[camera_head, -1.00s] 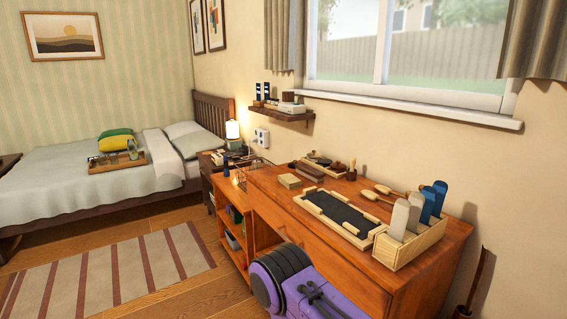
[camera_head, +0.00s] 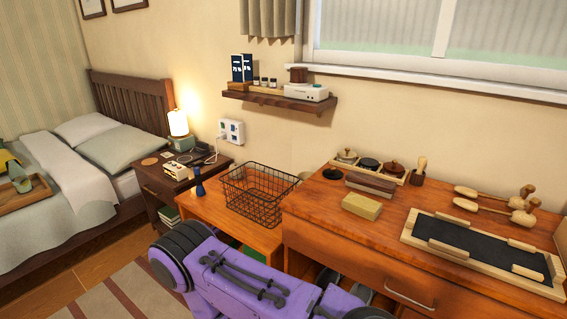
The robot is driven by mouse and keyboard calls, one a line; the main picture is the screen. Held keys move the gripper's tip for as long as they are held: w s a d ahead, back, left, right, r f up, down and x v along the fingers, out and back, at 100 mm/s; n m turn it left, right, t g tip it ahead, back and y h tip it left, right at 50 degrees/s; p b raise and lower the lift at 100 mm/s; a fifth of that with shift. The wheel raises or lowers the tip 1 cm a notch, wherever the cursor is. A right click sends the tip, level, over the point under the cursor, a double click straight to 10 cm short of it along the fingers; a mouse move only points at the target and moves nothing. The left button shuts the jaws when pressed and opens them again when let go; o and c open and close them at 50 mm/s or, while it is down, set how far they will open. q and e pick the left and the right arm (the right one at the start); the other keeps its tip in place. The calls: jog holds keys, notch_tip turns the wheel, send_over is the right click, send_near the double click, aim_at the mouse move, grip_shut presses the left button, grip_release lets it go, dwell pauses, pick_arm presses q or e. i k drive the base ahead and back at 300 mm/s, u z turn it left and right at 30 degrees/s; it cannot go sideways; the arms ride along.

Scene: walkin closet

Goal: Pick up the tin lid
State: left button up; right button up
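No thing in view is clearly a tin lid. The tray holds round tins or pots: a pale one (camera_head: 346,156), a dark one (camera_head: 369,163) and a brown one with a knob (camera_head: 393,169). Neither of my grippers is in view.
A black wire basket (camera_head: 258,195) and a blue hourglass-shaped object (camera_head: 198,182) stand on the lower surface at left. On the desk are a tan block (camera_head: 361,206), a brown brush-like block (camera_head: 371,184), wooden mallets (camera_head: 497,205) and a black-centred tray (camera_head: 470,248). A shelf (camera_head: 275,100) hangs above.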

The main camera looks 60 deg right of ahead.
aim_at(331, 172)
jog(key=i, duration=1)
jog(key=z, duration=2.55)
